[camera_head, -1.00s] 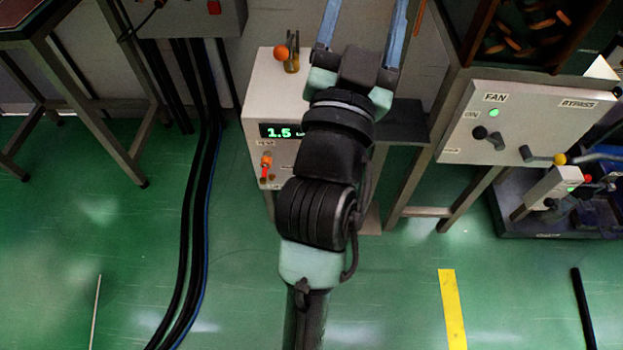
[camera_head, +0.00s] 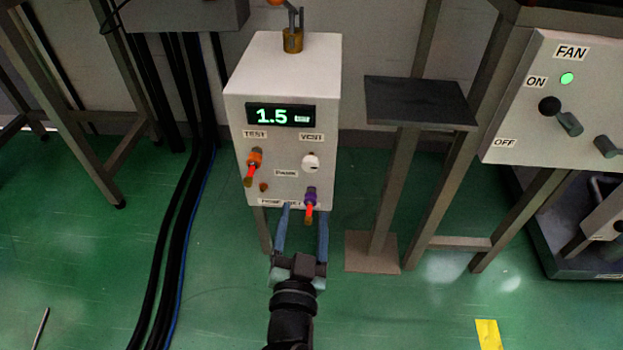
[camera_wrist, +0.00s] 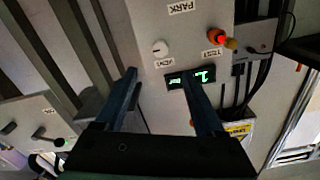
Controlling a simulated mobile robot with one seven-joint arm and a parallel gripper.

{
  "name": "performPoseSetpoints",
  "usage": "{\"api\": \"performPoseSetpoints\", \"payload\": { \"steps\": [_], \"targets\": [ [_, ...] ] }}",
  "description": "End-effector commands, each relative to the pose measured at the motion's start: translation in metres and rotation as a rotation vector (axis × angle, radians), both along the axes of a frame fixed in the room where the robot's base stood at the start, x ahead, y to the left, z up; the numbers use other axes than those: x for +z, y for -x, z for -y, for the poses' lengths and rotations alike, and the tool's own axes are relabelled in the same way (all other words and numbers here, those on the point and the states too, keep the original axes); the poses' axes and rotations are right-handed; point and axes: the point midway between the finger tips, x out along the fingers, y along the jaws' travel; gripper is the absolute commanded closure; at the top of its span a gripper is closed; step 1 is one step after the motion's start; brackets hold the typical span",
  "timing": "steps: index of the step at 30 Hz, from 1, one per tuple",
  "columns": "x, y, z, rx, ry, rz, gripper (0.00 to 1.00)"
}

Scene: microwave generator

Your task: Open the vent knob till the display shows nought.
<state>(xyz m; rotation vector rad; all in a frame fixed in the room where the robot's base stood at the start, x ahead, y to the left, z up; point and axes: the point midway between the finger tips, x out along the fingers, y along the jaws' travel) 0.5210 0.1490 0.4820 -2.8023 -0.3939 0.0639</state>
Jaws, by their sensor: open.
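The white box (camera_head: 289,80) stands in the middle of the head view, its display (camera_head: 281,115) reading 1.5 in green. The vent knob (camera_head: 311,163) is a small white knob under the VENT label, right of and below the display. It also shows in the wrist view (camera_wrist: 160,48), where the panel appears turned round. My gripper (camera_head: 304,209) is open and empty at the box's lower front edge, below the vent knob. In the wrist view its two blue fingers (camera_wrist: 163,88) are spread, apart from the knob.
An orange-red plug (camera_head: 253,163) sits under the TEST label, and a purple and orange plug (camera_head: 310,203) is low on the panel by my fingers. A dark-topped stand (camera_head: 418,102) and the FAN panel (camera_head: 560,100) are to the right. Black cables (camera_head: 183,220) run at left.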

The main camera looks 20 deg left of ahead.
Motion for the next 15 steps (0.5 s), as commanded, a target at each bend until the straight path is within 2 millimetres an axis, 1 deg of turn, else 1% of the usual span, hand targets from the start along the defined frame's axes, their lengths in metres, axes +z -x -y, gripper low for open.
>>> {"api": "performPoseSetpoints", "payload": {
  "steps": [5, 15],
  "targets": [
    [0.002, -0.014, -0.005, 0.003, -0.001, 0.002, 0.29],
    [0.004, -0.070, -0.021, 0.000, -0.002, 0.002, 0.29]
  ]
}}
